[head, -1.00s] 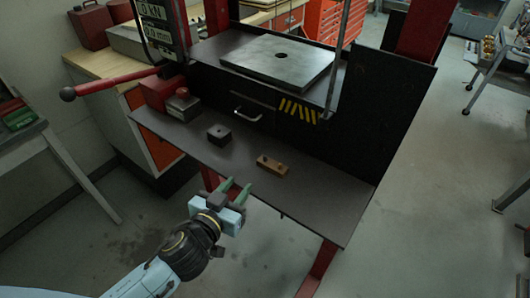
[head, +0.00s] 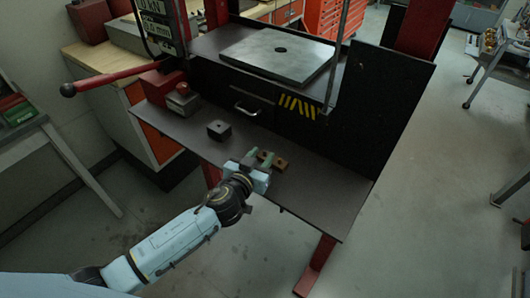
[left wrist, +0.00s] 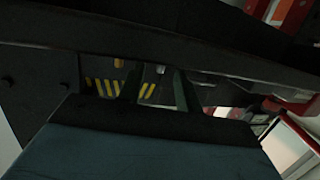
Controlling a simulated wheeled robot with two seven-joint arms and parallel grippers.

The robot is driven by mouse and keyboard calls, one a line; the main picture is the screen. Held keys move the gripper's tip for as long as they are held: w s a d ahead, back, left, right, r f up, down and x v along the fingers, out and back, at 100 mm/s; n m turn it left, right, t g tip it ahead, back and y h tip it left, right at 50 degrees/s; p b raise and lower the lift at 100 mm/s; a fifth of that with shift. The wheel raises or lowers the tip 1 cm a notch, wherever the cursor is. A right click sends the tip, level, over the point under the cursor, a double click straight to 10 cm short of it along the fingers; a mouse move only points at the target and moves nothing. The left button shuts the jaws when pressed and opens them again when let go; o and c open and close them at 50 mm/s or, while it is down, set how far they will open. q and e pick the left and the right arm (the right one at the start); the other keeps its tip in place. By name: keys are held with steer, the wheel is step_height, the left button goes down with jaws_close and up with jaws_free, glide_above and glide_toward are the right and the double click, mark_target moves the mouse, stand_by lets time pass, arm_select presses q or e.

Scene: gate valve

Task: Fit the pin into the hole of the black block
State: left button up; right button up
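The black block (head: 220,131) with a dark hole in its top sits on the press's dark shelf, left of my left gripper. A small brown wooden block (head: 281,165) lies on the shelf just beyond the gripper and is partly covered by it. My left gripper (head: 260,158) is over the front part of the shelf, its green fingers apart and pointing toward the wooden block. In the left wrist view, the two fingers (left wrist: 158,92) are apart with nothing clearly held between them. I cannot clearly make out the pin; the gripper covers part of the wooden block. My right gripper is out of view.
A red and grey object (head: 182,98) stands at the shelf's left end. A thick steel plate (head: 278,58) with a hole lies above the shelf. A red lever (head: 110,80) sticks out at the left. The shelf's right part (head: 330,200) is clear.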

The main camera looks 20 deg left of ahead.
arm_select(q)
steer(key=shift+w, duration=0.35)
jaws_close()
step_height(320, 180, up, 10)
steer(key=p, duration=0.2)
steer(key=s+a+f+n+y+b, duration=0.1)
steer(key=s+a+f+b, duration=0.1)
steer(key=s+b, duration=0.3)
steer(key=s+a+f+n+y+b, duration=0.1)
steer(key=s+a+f+b, duration=0.2)
steer(key=s+b, duration=0.2)
steer(key=shift+s+f+b, duration=0.35)
steer(key=shift+b, duration=0.55)
